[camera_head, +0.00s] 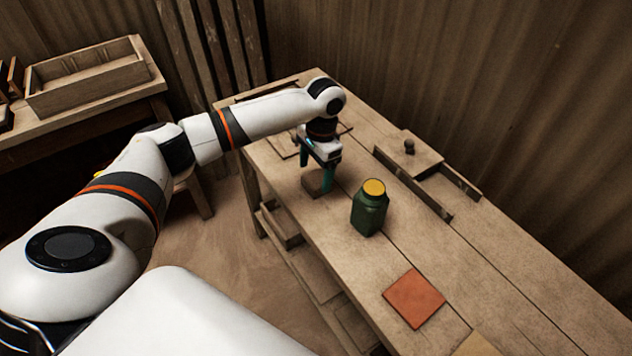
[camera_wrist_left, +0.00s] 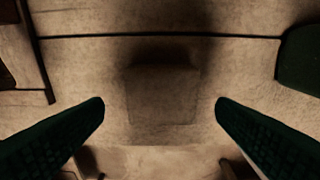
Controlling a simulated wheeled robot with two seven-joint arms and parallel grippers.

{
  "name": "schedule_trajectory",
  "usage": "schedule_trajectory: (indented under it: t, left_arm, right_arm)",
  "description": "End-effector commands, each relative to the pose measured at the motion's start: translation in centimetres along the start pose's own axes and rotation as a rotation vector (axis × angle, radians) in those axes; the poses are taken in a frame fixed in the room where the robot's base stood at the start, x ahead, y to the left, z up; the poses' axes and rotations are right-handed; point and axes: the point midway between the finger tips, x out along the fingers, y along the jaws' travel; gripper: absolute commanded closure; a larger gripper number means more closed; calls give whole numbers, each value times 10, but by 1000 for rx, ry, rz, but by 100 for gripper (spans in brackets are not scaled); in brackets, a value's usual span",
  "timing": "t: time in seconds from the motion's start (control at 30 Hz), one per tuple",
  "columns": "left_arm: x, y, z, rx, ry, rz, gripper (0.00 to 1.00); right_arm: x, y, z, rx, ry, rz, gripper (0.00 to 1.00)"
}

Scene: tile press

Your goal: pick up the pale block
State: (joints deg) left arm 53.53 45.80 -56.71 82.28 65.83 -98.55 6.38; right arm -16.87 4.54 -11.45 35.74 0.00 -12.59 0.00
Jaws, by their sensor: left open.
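The pale block (camera_head: 313,184) stands on the wooden table near its left edge, partly hidden by my gripper in the head view. My left gripper (camera_head: 317,187) points down over it, open, with dark green fingers around it. In the left wrist view the block (camera_wrist_left: 162,98) lies in shadow between the two spread fingers, with a gap on each side. Its colour is close to the table's, so its edges are faint. My right gripper does not show.
A green jar with a yellow lid (camera_head: 369,212) stands close to the right of the gripper. An orange tile (camera_head: 413,298) lies nearer. A wooden board with a knob (camera_head: 409,152) and rails (camera_head: 428,190) are at the back. A wooden tray (camera_head: 90,85) sits on another bench.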

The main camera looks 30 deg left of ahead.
Motion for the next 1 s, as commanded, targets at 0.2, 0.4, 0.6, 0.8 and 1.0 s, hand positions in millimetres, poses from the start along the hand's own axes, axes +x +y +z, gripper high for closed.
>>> schedule_trajectory:
  t: [0.2,0.4,0.6,0.8,1.0]
  left_arm:
    - [29,-2,4,-1,1,1,20]
    - [34,-2,4,0,0,2,20]
    - [34,-2,4,1,0,2,36]
    - [34,-2,4,1,-1,2,69]
    - [33,-2,4,1,-1,2,69]
  right_arm:
    - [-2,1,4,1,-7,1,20]
    - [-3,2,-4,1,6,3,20]
    - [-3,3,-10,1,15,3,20]
    - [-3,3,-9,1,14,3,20]
    - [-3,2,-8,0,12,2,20]
